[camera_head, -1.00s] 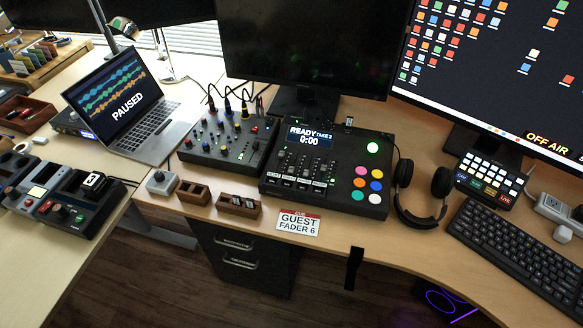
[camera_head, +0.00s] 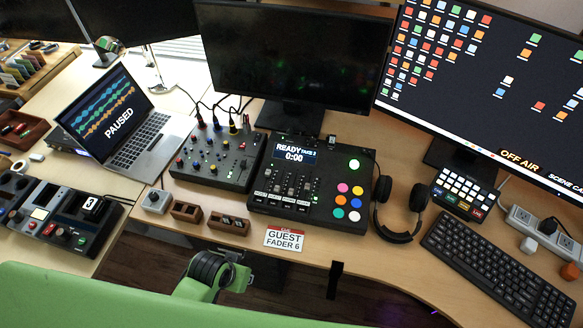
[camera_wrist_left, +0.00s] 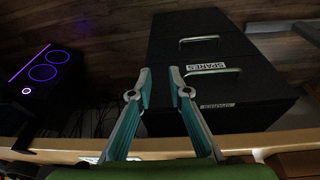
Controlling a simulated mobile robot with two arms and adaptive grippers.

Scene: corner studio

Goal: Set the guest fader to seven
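The black mixing console (camera_head: 330,208) stands on the desk with its screen (camera_head: 295,152) reading "READY TAKE 2 0:00". Its bank of faders (camera_head: 291,184) has pale labels below, too small to read, so I cannot tell the guest fader or its setting. A cue card (camera_head: 285,239) in front of the console reads "GUEST FADER 6". My left gripper (camera_head: 236,277) is in front of the desk edge, below and left of the card. In the left wrist view its fingers (camera_wrist_left: 160,75) are apart and empty. My right gripper is not in view.
A smaller mixer (camera_head: 215,158), a laptop (camera_head: 125,118) and small wooden holders (camera_head: 228,223) are left of the console. Headphones (camera_head: 402,205) and a keyboard (camera_head: 500,268) are right. A black strap (camera_head: 335,279) hangs at the desk edge. Drawers (camera_wrist_left: 215,75) stand below.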

